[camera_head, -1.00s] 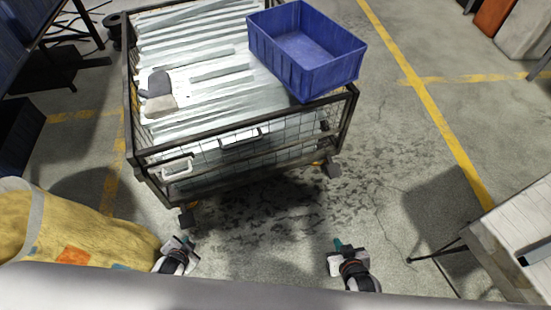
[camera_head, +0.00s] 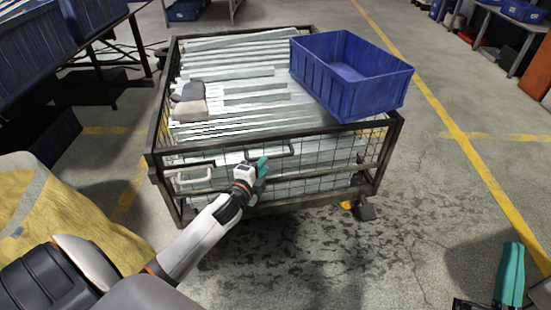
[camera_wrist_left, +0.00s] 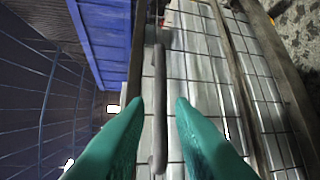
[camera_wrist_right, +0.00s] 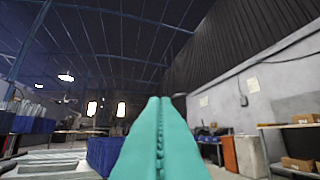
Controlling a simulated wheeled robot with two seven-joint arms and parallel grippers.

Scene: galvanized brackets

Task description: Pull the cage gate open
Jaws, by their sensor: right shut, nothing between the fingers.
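The wheeled wire cage (camera_head: 383,165) stands in front of me, with its mesh gate (camera_head: 320,168) on the near side. A dark bar handle (camera_head: 282,154) sits along the upper part of the gate. My left gripper (camera_head: 263,166) is at this handle. In the left wrist view the handle (camera_wrist_left: 160,125) runs lengthwise between the two open teal fingers, with gaps on both sides. A pale loop handle (camera_head: 192,180) is at the gate's left end. My right gripper (camera_head: 510,270) is shut and empty at the lower right, away from the cage.
The cage holds long metal pieces (camera_head: 235,70), grey gloves (camera_head: 188,102) and a blue bin (camera_head: 350,90) on top. A yellow sack (camera_head: 80,215) stands at the near left. Floor right of the cage is open, crossed by yellow lines.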

